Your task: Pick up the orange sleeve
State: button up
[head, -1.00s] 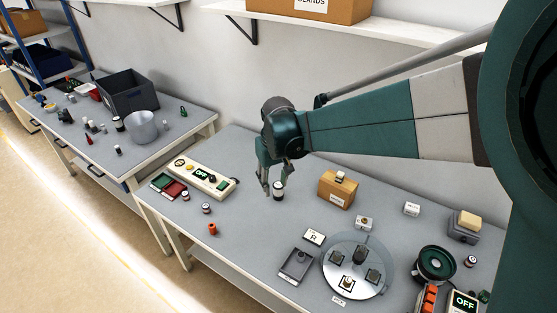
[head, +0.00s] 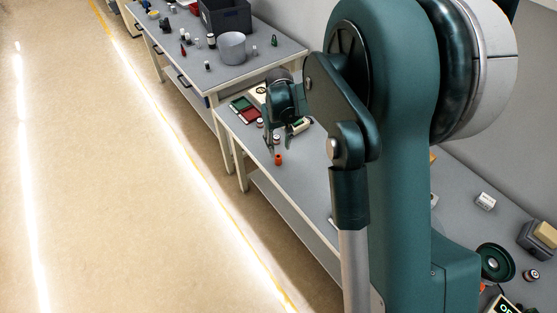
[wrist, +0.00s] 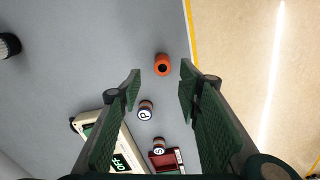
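The orange sleeve (head: 278,159) stands on the grey table near its front edge. In the wrist view the orange sleeve (wrist: 162,64) shows a dark hole in its end and lies just beyond the fingertips, between their lines. My gripper (head: 279,148) is open and empty, with its fingers pointing down close to the sleeve in the head view. In the wrist view my gripper (wrist: 160,80) has a wide gap between its green pads. No finger appears to touch the sleeve.
A jar marked P (wrist: 145,110) and one marked S (wrist: 158,146) stand near the sleeve. A switch box marked OFF (wrist: 112,146) and a red tray (wrist: 167,160) are close by. My arm hides much of the table in the head view.

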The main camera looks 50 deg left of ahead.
aim_at(278, 156)
jog(key=shift+s+a+f, duration=0.15)
jog(key=shift+s+f, duration=0.05)
jog(key=shift+f, duration=1.25)
jog(key=shift+f, duration=2.65)
jog(key=c, duration=0.8)
